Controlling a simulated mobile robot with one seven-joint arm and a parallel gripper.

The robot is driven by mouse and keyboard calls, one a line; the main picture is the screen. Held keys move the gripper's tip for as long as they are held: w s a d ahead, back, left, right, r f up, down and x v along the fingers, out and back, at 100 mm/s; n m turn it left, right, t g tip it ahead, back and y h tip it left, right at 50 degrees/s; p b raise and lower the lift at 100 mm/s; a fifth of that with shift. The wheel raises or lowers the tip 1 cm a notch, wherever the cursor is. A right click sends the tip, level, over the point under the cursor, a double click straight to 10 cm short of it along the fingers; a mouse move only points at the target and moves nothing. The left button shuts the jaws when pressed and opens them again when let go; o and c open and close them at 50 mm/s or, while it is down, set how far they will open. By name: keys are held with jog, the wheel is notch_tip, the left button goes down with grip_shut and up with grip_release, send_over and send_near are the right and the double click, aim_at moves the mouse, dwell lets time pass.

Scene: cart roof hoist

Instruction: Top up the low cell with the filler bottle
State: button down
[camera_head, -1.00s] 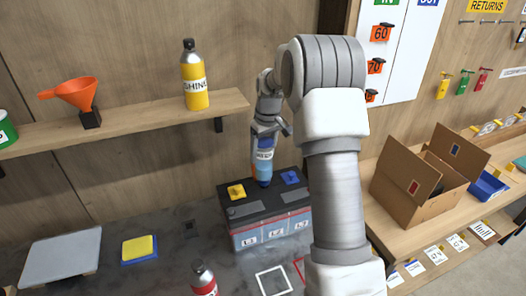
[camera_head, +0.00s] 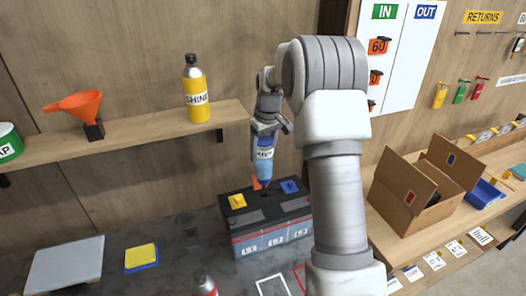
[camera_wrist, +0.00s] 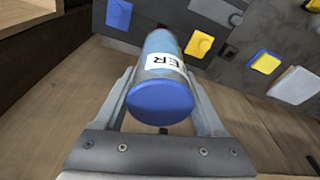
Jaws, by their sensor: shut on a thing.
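My gripper (camera_head: 265,140) is shut on the blue filler bottle (camera_head: 264,170), which points nose-down over the battery (camera_head: 271,232). The bottle's tip is close above the dark battery top, near a dark opening; the pictures do not show whether they touch. A yellow cap (camera_head: 237,201) and a blue cap (camera_head: 289,187) sit on the battery top.
A shelf (camera_head: 150,138) behind carries an orange funnel (camera_head: 80,106) and a yellow SHINE bottle (camera_head: 196,92). A yellow-blue sponge (camera_head: 141,257), a grey plate (camera_head: 66,266) and a red-labelled bottle (camera_head: 204,284) are on the bench. An open carton (camera_head: 405,197) stands right.

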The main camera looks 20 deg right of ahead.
aim_at(262, 139)
jog(key=shift+r+p, duration=2.5)
jog(key=shift+r, duration=1.25)
jog(key=shift+s+f, duration=0.1)
jog(key=shift+f, duration=0.05)
